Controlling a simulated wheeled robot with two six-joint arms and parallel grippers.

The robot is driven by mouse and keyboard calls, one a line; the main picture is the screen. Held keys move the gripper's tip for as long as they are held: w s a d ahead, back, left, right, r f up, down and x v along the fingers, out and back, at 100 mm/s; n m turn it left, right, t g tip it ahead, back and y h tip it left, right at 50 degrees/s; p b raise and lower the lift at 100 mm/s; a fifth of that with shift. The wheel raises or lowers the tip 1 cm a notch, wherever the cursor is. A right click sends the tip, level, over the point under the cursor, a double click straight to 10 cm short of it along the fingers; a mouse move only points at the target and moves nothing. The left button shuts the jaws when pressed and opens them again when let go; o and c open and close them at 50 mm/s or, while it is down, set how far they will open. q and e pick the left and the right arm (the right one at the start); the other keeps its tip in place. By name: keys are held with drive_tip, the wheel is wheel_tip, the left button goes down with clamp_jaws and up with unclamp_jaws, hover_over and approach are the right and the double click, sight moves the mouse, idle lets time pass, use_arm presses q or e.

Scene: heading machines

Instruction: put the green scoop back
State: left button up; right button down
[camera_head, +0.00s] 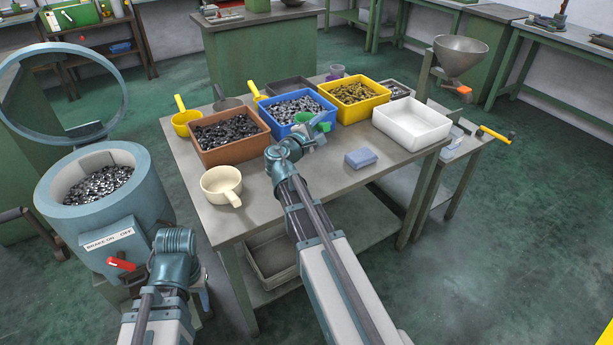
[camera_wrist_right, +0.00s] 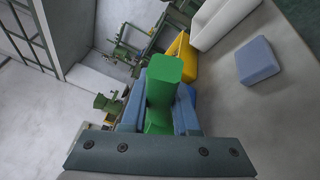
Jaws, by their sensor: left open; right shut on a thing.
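The green scoop (camera_head: 321,121) is at the front right of the blue bin (camera_head: 328,102) of metal parts, in the head view. My right gripper (camera_head: 307,143) is shut on its handle, and in the right wrist view the green handle (camera_wrist_right: 163,98) stands between the two jaws. Whether the scoop touches the bin or hangs above it, I cannot tell. My left gripper (camera_head: 175,246) is at the lower left, in front of the round tub (camera_head: 60,190); it is open, though its fingertips are mostly hidden.
The table (camera_head: 290,212) also holds a brown bin (camera_head: 232,152), a yellow bin (camera_head: 376,103), a white bin (camera_head: 436,130), a cream scoop (camera_head: 216,185), a yellow scoop (camera_head: 184,124) and a blue block (camera_head: 361,158). A hopper (camera_head: 460,50) stands right. The table's front middle is clear.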

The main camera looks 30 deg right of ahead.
use_arm(q)
drive_tip(key=shift+f+b, duration=1)
drive_tip(key=shift+f, duration=0.7)
use_arm(e)
drive_tip(key=shift+w+d+f+t, duration=0.1)
drive_tip(key=shift+w+d+f, duration=0.15)
drive_tip(key=shift+f, duration=0.3)
drive_tip(key=shift+w+d+f+t, duration=0.1)
drive_tip(key=shift+w+f, duration=0.1)
drive_tip(key=shift+f, duration=0.3)
drive_tip(key=shift+w+d+f+t, duration=0.1)
drive_tip(key=shift+w+d+f, duration=0.15)
drive_tip(key=shift+f, duration=0.3)
use_arm(q)
drive_tip(key=shift+f, duration=0.1)
wheel_tip(320, 180, down, 6)
drive_tip(key=b, duration=0.6)
use_arm(e)
wheel_tip(320, 180, down, 6)
drive_tip(key=shift+f, duration=0.15)
use_arm(q)
drive_tip(key=shift+f+b, duration=0.15)
drive_tip(key=shift+b, duration=0.15)
use_arm(e)
drive_tip(key=shift+f, duration=0.1)
